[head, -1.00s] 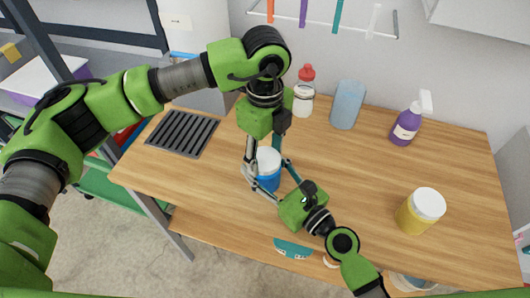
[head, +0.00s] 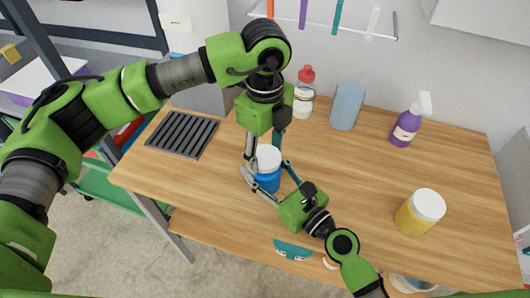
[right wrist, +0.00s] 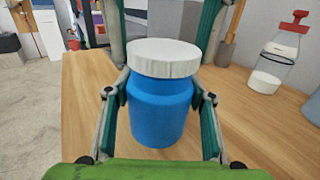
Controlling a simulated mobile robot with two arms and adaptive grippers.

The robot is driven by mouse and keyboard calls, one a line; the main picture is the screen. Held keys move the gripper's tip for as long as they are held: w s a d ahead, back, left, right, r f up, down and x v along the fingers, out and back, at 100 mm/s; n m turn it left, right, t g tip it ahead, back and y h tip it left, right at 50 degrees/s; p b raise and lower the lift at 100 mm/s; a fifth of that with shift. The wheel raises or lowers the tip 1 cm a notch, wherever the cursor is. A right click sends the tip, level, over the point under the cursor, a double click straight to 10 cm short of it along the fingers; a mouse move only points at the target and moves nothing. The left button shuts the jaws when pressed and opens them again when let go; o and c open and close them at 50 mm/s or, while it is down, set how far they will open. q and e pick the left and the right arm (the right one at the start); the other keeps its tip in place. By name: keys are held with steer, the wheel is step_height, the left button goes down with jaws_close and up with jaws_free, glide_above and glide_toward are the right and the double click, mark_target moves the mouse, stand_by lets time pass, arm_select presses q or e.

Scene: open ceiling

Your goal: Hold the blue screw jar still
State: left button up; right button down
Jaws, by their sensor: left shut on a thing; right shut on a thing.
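The blue screw jar (head: 267,184) stands upright on the wooden table with its white lid (head: 268,156) on. It fills the middle of the right wrist view (right wrist: 160,112). My right gripper (head: 266,174) reaches in from the lower right and is shut on the blue body; its teal pads flank the jar in the right wrist view (right wrist: 158,96). My left gripper (head: 264,160) points down from above and is shut on the jar, with fingers on either side near the lid. Its exact contact is partly hidden.
A red-capped bottle (head: 304,96), a light blue container (head: 346,106) and a purple spray bottle (head: 406,127) stand at the back. A yellow jar (head: 420,212) stands at the right. A dark grille (head: 182,134) lies at the left. The table's middle right is clear.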

mark_target(265, 156)
arm_select(q)
steer(key=shift+r, duration=0.4)
arm_select(e)
steer(key=shift+f, duration=0.15)
arm_select(q)
steer(key=shift+r, duration=2.05)
arm_select(e)
steer(key=c, duration=0.9)
jaws_free()
